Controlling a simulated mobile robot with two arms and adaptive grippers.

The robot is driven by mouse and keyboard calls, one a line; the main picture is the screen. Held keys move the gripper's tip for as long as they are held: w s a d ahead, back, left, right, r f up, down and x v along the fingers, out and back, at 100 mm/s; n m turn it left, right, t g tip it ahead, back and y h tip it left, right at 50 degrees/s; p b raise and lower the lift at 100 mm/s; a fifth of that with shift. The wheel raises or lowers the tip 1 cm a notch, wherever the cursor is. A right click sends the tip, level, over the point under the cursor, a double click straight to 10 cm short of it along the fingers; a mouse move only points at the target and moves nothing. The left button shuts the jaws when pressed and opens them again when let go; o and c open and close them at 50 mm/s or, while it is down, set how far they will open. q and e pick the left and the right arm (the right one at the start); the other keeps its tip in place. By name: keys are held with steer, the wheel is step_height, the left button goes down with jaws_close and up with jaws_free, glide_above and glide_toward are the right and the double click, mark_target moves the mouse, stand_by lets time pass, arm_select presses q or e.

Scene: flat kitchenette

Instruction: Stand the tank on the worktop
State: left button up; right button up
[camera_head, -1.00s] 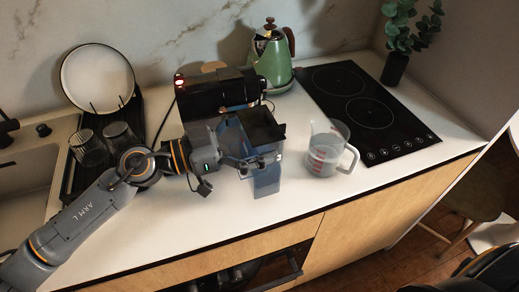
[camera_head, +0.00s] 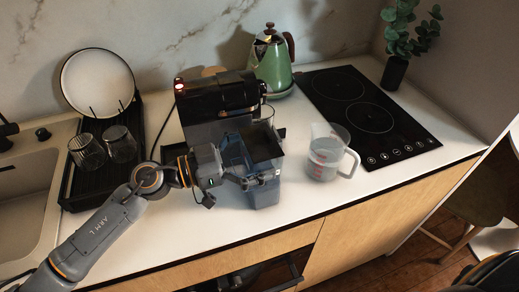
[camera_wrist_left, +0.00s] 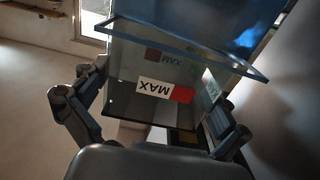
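The tank (camera_head: 263,192) is a see-through blue container with a dark top part, in front of the black coffee machine (camera_head: 207,101). My left gripper (camera_head: 248,177) reaches it from the left and is shut on it. In the left wrist view the tank (camera_wrist_left: 137,65), with a red and white MAX label, sits between the two fingers (camera_wrist_left: 158,112). The tank looks roughly upright, its lower end at or just above the worktop (camera_head: 190,235); I cannot tell whether it touches. My right gripper is not in view.
A clear measuring jug (camera_head: 325,155) stands just right of the tank. A green kettle (camera_head: 272,65) and a black hob (camera_head: 365,112) are behind and right. A dish rack with glasses (camera_head: 122,144) and a plate is at left. The worktop's front edge is close below the tank.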

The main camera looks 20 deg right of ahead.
arm_select(q)
steer(key=shift+a+r, duration=0.1)
steer(key=a+b, duration=0.2)
steer(key=a, duration=1)
steer(key=shift+s, duration=0.2)
steer(key=shift+d, duration=0.1)
